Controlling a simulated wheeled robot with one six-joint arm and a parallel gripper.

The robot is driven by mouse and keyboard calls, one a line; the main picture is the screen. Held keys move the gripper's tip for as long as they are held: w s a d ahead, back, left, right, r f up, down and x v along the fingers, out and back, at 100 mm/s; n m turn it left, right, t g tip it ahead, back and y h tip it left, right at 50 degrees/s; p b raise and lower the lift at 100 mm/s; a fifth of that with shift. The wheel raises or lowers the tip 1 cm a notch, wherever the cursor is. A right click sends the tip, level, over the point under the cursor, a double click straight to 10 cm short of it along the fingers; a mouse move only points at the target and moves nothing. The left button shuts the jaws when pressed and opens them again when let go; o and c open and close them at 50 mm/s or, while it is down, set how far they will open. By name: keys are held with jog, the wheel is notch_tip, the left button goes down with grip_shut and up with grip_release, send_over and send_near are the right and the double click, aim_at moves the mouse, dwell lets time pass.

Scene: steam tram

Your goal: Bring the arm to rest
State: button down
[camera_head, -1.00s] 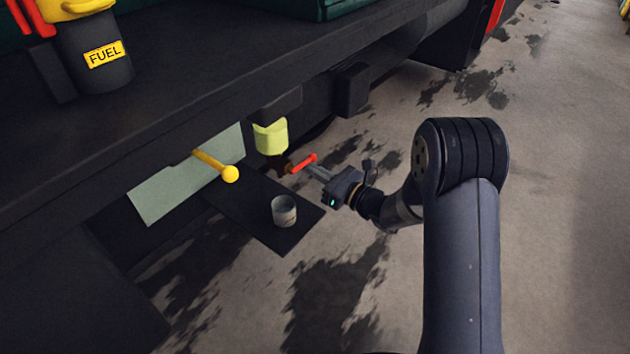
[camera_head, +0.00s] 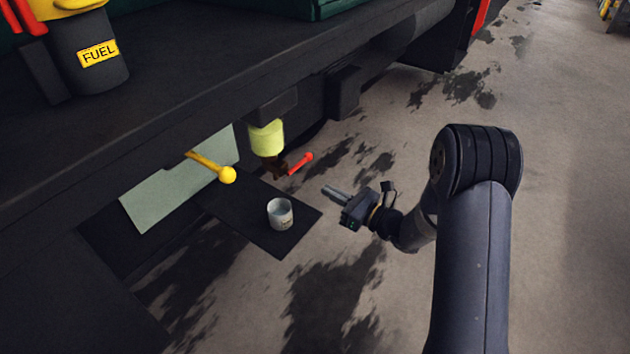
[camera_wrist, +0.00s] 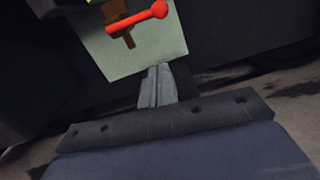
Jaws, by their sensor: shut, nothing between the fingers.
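My gripper (camera_head: 335,193) is shut and empty at the end of my arm, over the ground to the right of the tram's underside. Its closed fingers (camera_wrist: 158,86) also show in the wrist view. A red lever (camera_head: 301,163) on a brown fitting (camera_head: 275,167) hangs below a yellow-green cup (camera_head: 267,138), up and to the left of the gripper. The gripper is apart from it. In the wrist view the red lever (camera_wrist: 138,17) lies beyond the fingertips.
A grey-white tin (camera_head: 280,213) stands on a dark plate (camera_head: 256,232) left of the gripper. A yellow-knobbed lever (camera_head: 213,167) juts out before a pale green panel (camera_head: 165,188). The tram's dark ledge (camera_head: 200,105) runs above. Open ground (camera_head: 570,190) lies to the right.

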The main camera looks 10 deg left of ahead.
jog(key=p+v, duration=0.1)
jog(key=v, duration=0.4)
jog(key=shift+a, duration=0.1)
jog(key=w+a+r, duration=0.1)
jog(key=w+a, duration=0.1)
jog(key=a, duration=0.3)
jog(key=w+a+r, duration=0.1)
jog(key=a+r, duration=0.1)
jog(key=a, duration=0.3)
jog(key=shift+w+r+m, duration=0.3)
jog(key=shift+w, duration=0.1)
dwell(0.3)
